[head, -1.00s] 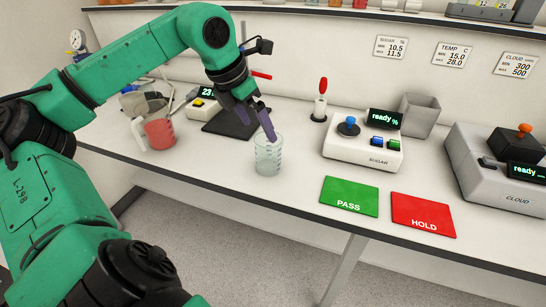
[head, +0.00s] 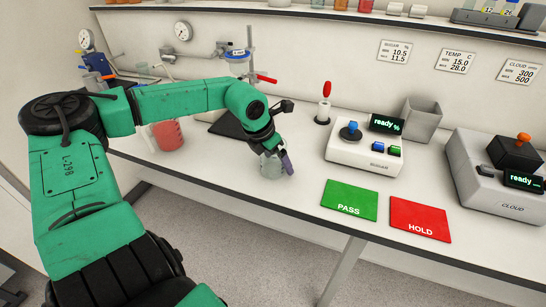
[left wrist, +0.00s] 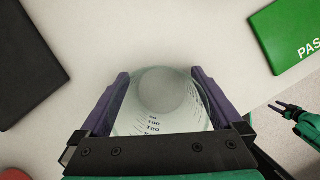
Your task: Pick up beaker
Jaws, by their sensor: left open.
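The clear glass beaker (head: 270,169) stands upright on the white bench, left of the green PASS mat. Its graduation marks show in the left wrist view (left wrist: 155,118), and it looks empty. My left gripper (head: 279,160) is open, with its purple fingers low at the beaker. In the left wrist view the two fingers (left wrist: 160,95) lie on either side of the beaker, close to its walls. I cannot tell whether they touch it. My right gripper (left wrist: 287,108) shows small at the right edge of the left wrist view, away from the beaker.
The PASS mat (head: 349,201) and red HOLD mat (head: 420,219) lie right of the beaker. The sugar meter (head: 362,154) stands behind them. A dark plate (head: 230,126) and a jug of red liquid (head: 167,134) are to the left. The bench's front edge is near the beaker.

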